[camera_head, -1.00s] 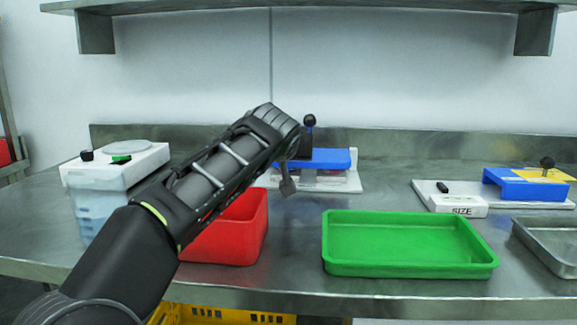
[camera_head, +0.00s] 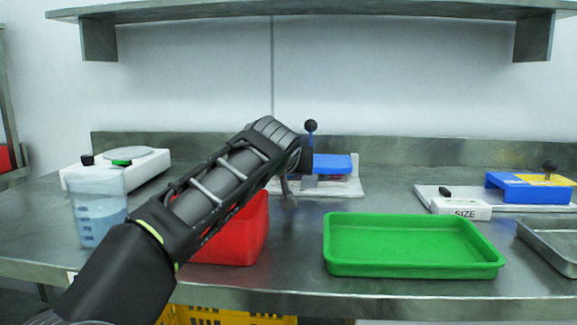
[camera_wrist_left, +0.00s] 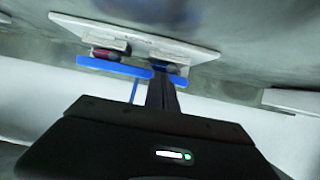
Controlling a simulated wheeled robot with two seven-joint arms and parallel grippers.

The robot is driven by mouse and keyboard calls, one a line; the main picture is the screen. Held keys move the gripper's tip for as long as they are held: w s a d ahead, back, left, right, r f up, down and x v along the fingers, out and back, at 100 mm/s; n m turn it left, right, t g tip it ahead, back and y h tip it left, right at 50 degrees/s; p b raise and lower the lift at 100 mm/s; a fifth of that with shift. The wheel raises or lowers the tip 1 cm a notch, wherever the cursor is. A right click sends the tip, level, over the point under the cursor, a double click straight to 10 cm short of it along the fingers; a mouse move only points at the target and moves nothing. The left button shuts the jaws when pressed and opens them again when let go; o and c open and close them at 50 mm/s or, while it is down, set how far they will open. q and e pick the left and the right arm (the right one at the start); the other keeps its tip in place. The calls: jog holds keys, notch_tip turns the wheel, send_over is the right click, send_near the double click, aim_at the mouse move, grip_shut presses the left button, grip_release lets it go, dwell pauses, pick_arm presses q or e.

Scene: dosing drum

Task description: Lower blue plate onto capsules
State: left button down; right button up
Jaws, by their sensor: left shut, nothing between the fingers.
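The blue plate (camera_head: 333,164) sits over a white base board (camera_head: 346,188) at the back of the table, with reddish material showing just under it. In the left wrist view the blue plate (camera_wrist_left: 112,67) shows edge-on beside the board (camera_wrist_left: 135,35); a small dark red patch lies near it, and single capsules cannot be made out. A lever with a black ball knob (camera_head: 311,126) stands behind the plate. My left gripper (camera_head: 289,199) is shut and empty, in front of the plate's left side, which my arm hides. Contact cannot be told. My right gripper is not in view.
A red bin (camera_head: 240,235) stands below my left arm, and a green tray (camera_head: 410,265) lies to its right. A beaker (camera_head: 98,205) and a white scale (camera_head: 145,170) are at left. A second blue-and-yellow fixture (camera_head: 515,188) and a metal tray (camera_head: 550,243) are at right.

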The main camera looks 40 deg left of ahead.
pick_arm(q)
jog(key=p+v, duration=0.1)
jog(key=v, duration=0.6)
jog(key=shift+s+d+r, duration=0.2)
jog(key=shift+s+r, duration=0.05)
jog(key=shift+r, duration=0.05)
